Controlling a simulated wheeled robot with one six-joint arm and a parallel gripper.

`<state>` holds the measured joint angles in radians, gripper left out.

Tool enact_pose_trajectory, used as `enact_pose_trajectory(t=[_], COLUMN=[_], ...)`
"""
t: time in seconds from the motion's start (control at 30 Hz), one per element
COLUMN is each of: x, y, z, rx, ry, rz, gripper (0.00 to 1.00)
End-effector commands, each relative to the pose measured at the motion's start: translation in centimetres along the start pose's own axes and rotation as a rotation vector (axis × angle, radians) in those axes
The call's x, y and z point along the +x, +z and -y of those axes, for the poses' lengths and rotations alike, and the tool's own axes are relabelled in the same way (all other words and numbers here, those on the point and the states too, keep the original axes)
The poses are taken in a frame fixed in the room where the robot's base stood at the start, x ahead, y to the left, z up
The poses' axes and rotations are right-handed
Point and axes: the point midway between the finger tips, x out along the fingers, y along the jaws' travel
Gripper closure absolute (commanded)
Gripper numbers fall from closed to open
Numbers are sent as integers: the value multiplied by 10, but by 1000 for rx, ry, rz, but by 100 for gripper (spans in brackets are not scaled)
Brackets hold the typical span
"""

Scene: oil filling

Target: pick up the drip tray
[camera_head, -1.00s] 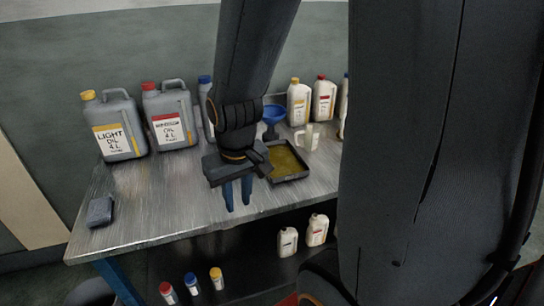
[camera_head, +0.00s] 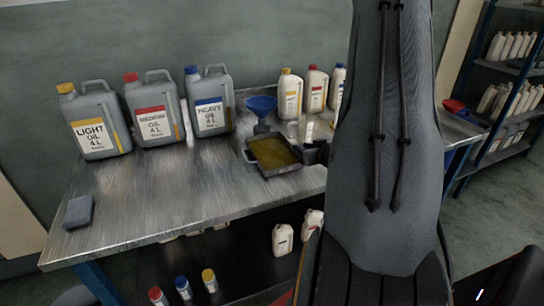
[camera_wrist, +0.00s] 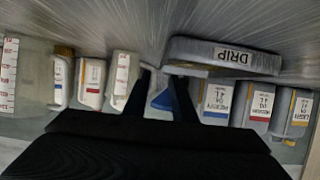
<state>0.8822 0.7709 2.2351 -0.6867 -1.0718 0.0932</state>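The dark drip tray (camera_head: 287,171) sits on the metal workbench with yellowish oil in it. In the wrist view, which is upside down, the tray (camera_wrist: 222,55) shows its DRIP label right of centre. My gripper (camera_wrist: 161,76) is open, with a gap between its two fingers. One fingertip overlaps the tray's near corner in that view; I cannot tell whether it touches. In the head view my arm hides most of the gripper, and a dark part of it shows close to the tray's right end.
Grey oil cans (camera_head: 98,126) and a blue funnel (camera_head: 262,105) stand behind the tray. White bottles (camera_head: 290,97) stand at the back right. A dark block (camera_head: 79,211) lies at the bench's left. The bench (camera_head: 165,200) is clear in front. Small bottles are on the lower shelf.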

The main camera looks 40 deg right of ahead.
Motion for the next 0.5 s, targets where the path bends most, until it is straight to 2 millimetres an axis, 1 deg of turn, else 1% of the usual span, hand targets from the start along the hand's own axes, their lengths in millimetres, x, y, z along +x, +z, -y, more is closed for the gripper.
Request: enact_pose_trajectory(t=[0.1,0.27,0.5], x=[13,27,59], y=[0,0,0], z=[1,2,5], rx=[0,0,-1], ry=[-2,-2,-2], rz=[-2,0,-1], gripper=[76,76,76])
